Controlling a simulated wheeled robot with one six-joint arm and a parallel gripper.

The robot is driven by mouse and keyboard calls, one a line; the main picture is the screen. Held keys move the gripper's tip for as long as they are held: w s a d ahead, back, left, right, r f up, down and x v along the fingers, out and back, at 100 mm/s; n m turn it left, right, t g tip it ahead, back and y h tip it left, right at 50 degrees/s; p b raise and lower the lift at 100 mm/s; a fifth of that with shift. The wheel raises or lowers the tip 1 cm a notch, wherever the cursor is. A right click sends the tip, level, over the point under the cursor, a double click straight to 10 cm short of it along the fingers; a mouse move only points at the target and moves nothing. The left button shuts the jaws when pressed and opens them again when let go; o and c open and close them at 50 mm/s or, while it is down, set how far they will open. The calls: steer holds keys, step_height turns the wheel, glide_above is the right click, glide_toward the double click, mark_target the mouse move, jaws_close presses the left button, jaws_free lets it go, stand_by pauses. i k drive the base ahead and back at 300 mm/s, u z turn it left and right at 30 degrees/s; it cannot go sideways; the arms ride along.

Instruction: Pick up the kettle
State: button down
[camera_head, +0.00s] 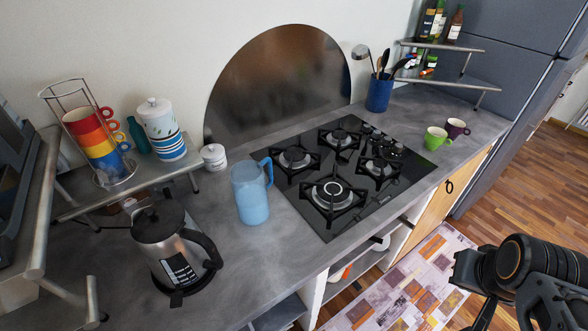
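A silver kettle (175,255) with a black lid and a black handle on its right side stands upright on the grey counter (225,280), at the lower left. A dark base shows under it. My gripper (478,292) is at the lower right, beyond the counter's front edge and far from the kettle. It is small, dark and partly cut off by the picture's edge, so I cannot tell whether its fingers are open or shut.
A light blue pitcher (252,197) stands right of the kettle, before the black gas hob (335,205). A metal rack (125,185) with stacked cups (97,145) and a canister (161,130) is behind it. Green and purple mugs (436,138) stand far right.

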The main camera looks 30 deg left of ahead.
mark_target(185, 258)
steer(key=u, duration=4.9)
steer(key=k, duration=0.25)
steer(key=z, duration=0.45)
